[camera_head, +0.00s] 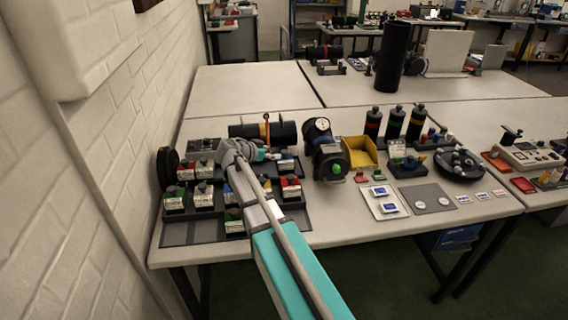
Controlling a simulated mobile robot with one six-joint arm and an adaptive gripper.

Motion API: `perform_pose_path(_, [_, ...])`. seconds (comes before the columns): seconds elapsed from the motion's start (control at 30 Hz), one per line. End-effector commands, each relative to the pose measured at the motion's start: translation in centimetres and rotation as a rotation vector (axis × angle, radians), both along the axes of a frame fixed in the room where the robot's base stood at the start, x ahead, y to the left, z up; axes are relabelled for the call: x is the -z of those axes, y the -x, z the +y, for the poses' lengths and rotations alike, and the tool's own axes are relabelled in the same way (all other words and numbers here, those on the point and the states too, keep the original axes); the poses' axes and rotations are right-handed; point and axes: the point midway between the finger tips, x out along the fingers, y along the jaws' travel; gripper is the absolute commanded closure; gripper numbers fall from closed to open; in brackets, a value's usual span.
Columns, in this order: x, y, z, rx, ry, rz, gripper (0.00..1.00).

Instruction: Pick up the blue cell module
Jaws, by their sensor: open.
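A module with a white label and some blue on it (287,165) sits in the back right part of the dark rack on the near table. It looks like the blue cell module, but it is small and partly hard to make out. My gripper (263,154) is open at the end of my arm, just left of this module and above the rack. Its fingers are small and partly hidden by the wrist, so I cannot tell whether they touch anything. My arm covers the middle of the rack.
Green-topped modules (174,198) and a red-topped module (291,187) fill nearby places. A black cylinder with an orange clamp (283,132) lies behind. A cylinder with a gauge (325,150) and a yellow bin (360,152) stand right. A white brick wall (130,110) bounds the left.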

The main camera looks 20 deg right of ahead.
Motion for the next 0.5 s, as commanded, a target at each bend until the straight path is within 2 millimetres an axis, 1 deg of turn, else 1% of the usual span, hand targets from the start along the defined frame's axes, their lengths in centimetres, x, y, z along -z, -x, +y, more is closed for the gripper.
perform_pose_path(0.1, [0.3,-0.2,-0.2,-0.003,0.000,0.000,0.19])
perform_pose_path(0.3, [1.0,-0.6,-1.4,-0.004,-0.001,-0.001,0.19])
perform_pose_path(0.5, [1.0,-0.7,-1.6,-0.006,-0.001,0.001,0.19])
